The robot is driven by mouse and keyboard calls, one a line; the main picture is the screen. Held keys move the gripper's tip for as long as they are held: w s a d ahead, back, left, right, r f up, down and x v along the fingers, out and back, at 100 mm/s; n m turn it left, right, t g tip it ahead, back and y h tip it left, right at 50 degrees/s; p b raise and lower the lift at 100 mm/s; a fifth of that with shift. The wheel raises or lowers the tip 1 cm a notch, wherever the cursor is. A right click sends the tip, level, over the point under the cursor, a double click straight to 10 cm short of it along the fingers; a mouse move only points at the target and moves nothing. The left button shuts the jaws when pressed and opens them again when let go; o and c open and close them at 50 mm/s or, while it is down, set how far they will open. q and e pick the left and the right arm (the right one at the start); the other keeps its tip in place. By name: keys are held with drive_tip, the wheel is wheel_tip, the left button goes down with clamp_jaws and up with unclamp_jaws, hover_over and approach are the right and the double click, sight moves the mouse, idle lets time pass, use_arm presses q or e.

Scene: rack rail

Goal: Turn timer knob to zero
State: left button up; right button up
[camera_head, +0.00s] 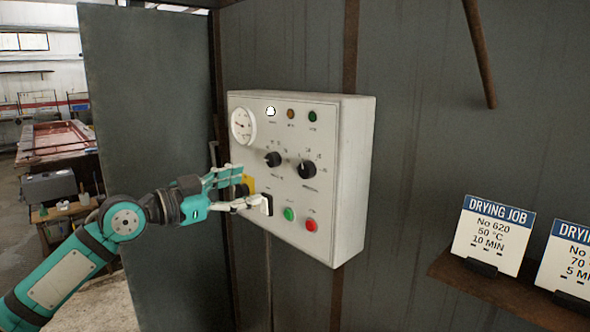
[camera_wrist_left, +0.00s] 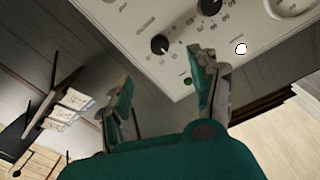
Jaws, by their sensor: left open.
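A white control box (camera_head: 341,180) is fixed to the grey wall. Two black knobs with printed scales, a left knob (camera_head: 273,159) and a right knob (camera_head: 306,168), sit mid-panel. The left wrist view also shows the right knob (camera_wrist_left: 160,44) and, at the top edge, the left knob (camera_wrist_left: 210,6). The labels are too small to tell which is the timer. My left gripper (camera_head: 250,188) is open at the panel's lower left, below and left of the knobs, with no knob between its fingers. Its fingers (camera_wrist_left: 163,95) also show in the left wrist view. My right gripper is not in view.
The panel has a gauge (camera_head: 243,125), a white lamp (camera_head: 271,112), a yellow part (camera_head: 248,184) by my fingers, a black switch (camera_head: 266,204), a green button (camera_head: 289,214) and a red button (camera_head: 311,225). A shelf (camera_head: 500,297) at right holds drying job cards (camera_head: 492,235).

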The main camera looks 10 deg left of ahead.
sight(303, 172)
use_arm(q)
drive_tip(key=p+x, duration=0.2)
drive_tip(key=x, duration=0.4)
drive_tip(key=p+x, duration=0.3)
drive_tip(key=x, duration=0.4)
drive_tip(key=shift+w+d+r, duration=0.15)
drive_tip(key=shift+d+r, duration=0.05)
drive_tip(key=shift+d, duration=0.1)
drive_tip(key=shift+w+d+f+p, duration=0.1)
drive_tip(key=shift+w+d+p, duration=0.2)
drive_tip(key=shift+w+d, duration=0.15)
drive_tip(key=c, duration=1.2)
drive_tip(key=shift+o, duration=0.2)
